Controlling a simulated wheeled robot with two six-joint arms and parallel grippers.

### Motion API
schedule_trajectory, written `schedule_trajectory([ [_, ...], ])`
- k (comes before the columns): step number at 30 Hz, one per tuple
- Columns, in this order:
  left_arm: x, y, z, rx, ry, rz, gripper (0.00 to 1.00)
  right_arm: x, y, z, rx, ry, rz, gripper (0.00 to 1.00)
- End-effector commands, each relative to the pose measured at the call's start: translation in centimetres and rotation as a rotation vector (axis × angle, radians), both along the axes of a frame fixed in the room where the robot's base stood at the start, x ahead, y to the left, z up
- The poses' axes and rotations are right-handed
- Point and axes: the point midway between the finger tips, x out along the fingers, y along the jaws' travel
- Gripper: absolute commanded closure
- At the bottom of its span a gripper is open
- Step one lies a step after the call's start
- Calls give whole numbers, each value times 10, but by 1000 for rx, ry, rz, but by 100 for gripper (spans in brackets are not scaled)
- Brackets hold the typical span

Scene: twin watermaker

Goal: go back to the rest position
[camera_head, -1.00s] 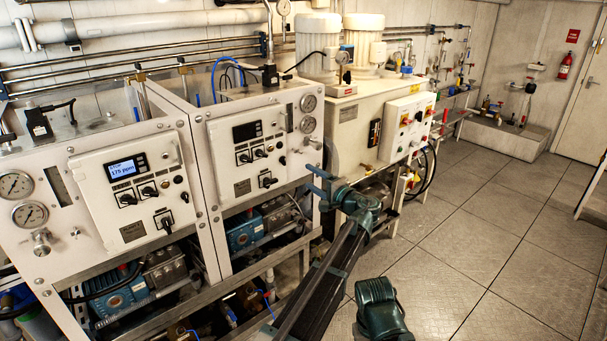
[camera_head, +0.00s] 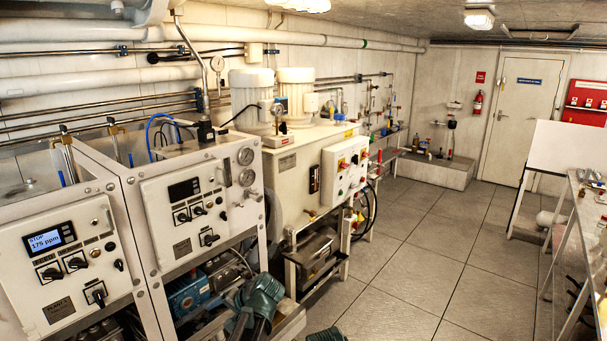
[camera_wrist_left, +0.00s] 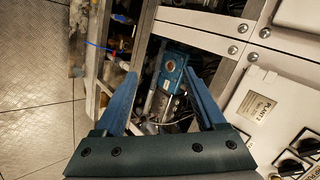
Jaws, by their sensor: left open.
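My left gripper (camera_wrist_left: 160,73) is open, with its two blue fingers spread apart in the left wrist view. Nothing is held between them. Beyond the fingers, a blue pump (camera_wrist_left: 172,66) lies inside the metal frame of the bench. In the head view, the dark green joint of my left arm shows at the bottom, in front of the lower frame; the fingers cannot be made out there. My right gripper is not in view.
The left control panel (camera_head: 65,265) reads 175 ppm, and a second panel (camera_head: 190,212) stands beside it. A white cabinet (camera_head: 300,165) with two motors follows. Tiled floor (camera_head: 415,255) is clear in the middle. A metal table (camera_head: 575,235) stands at right.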

Motion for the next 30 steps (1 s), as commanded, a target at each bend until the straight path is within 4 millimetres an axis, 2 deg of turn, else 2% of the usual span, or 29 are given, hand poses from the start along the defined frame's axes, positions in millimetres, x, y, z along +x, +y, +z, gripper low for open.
schedule_trajectory([
  [1, -34, 1, -15, -98, 28, 34, 28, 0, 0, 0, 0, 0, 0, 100],
  [3, -60, -5, -31, -218, 62, 68, 28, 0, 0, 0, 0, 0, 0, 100],
  [6, -90, -16, -46, -357, 100, 105, 28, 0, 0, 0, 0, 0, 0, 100],
  [12, -134, -40, -61, -573, 153, 152, 28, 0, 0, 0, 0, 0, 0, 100],
  [19, -174, -70, -66, -767, 205, 177, 28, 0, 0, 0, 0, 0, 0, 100],
  [23, -179, -95, -66, -729, 250, 121, 28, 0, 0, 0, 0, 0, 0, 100],
  [30, -201, -138, -66, -665, 333, 23, 28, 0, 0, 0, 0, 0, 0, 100],
])
